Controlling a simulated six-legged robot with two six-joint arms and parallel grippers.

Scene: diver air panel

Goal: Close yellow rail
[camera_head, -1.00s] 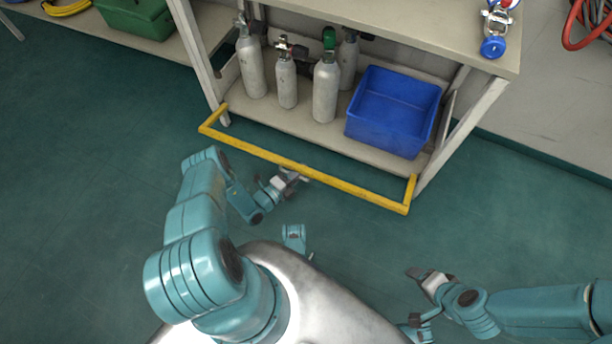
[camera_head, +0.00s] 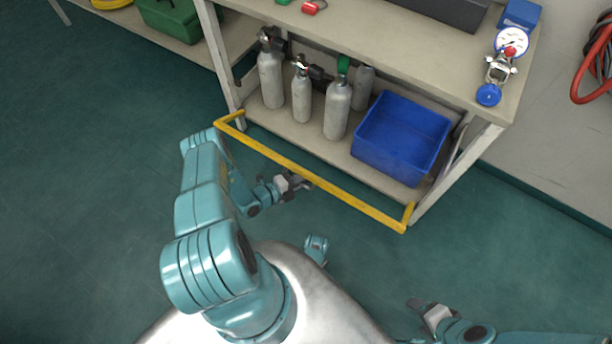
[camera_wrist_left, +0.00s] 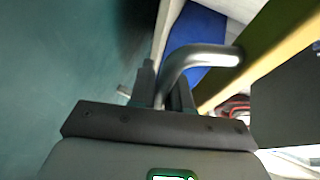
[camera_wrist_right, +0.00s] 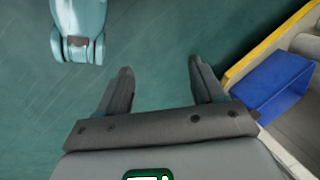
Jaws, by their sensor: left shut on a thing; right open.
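The yellow rail (camera_head: 330,186) runs along the front of the bench's lower shelf. Its short side arms reach back toward the bench legs, and its long bar stands a little out from the shelf edge. My left gripper (camera_head: 303,183) is at the middle of the rail. In the left wrist view its fingers (camera_wrist_left: 163,88) are shut on a bent silver handle (camera_wrist_left: 205,56) that joins the yellow rail (camera_wrist_left: 272,45). My right gripper (camera_head: 424,305) is open and empty over the floor, apart from the rail; its fingers also show in the right wrist view (camera_wrist_right: 160,75).
Several grey cylinders (camera_head: 338,110) and a blue bin (camera_head: 402,138) stand on the lower shelf behind the rail. A gauge with a valve (camera_head: 506,58) lies on the bench top (camera_head: 400,40). A green crate (camera_head: 170,18) is at the upper left. The green floor in front is clear.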

